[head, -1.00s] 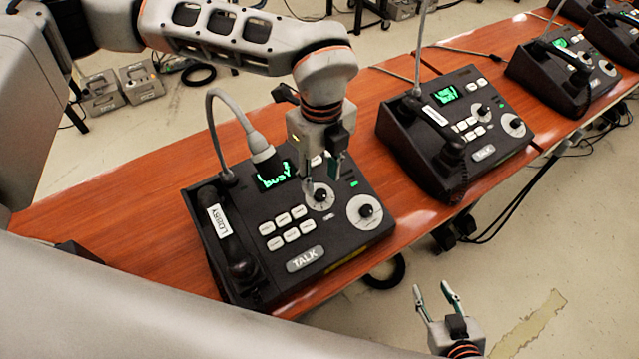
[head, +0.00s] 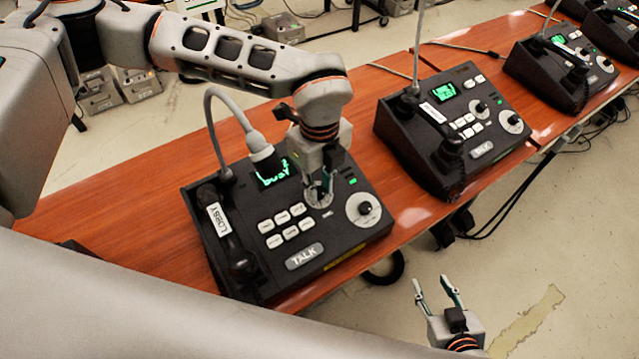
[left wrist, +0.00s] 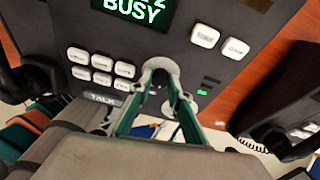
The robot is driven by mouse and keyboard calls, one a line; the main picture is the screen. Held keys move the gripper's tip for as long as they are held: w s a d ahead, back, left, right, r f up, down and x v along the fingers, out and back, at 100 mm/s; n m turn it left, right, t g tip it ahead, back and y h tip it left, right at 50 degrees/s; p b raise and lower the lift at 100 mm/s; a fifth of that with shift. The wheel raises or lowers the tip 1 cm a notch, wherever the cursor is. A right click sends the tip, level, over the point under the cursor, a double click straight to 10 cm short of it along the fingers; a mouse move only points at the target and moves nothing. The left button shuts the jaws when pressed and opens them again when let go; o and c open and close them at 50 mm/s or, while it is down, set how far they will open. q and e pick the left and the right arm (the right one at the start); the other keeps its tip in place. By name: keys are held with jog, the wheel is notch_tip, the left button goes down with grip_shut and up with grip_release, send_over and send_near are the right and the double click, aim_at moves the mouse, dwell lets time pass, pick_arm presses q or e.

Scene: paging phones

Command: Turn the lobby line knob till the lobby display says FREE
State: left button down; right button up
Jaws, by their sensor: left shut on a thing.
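The lobby phone (head: 332,262) is a black console on the wooden table, with a handset (head: 228,238) labelled LOBBY. Its display (head: 272,174) shows green text reading busy; in the left wrist view the display (left wrist: 135,10) reads BUSY. My left gripper (head: 319,192) points down over the upper knob's dial and is shut on the knob, which its fingers mostly hide. In the left wrist view the fingers (left wrist: 158,100) close around the pale dial. A second knob (head: 364,209) on a white dial sits to the lower right, apart from the gripper. My right gripper (head: 438,292) is open and empty beyond the table's front edge.
A gooseneck microphone (head: 215,125) rises close to my left gripper's left side. A second phone console (head: 450,130) stands to the right, with more beyond it. White buttons (head: 285,223) and a TALK button (head: 305,256) lie left of the knobs.

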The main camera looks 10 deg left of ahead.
pick_arm(q)
jog(key=shift+m+b, duration=0.45)
jog(key=shift+m, duration=0.25)
jog(key=shift+w+d+m+g+y+b, duration=0.15)
jog(key=shift+m+g+y+b, duration=0.25)
jog(key=shift+m, duration=0.7)
jog(key=m, duration=0.2)
jog(key=shift+m+y+b, duration=0.3)
jog(key=shift+b, duration=0.05)
jog(key=shift+m, duration=0.6)
jog(key=shift+d, duration=0.1)
jog(key=c, duration=1.9)
grip_release()
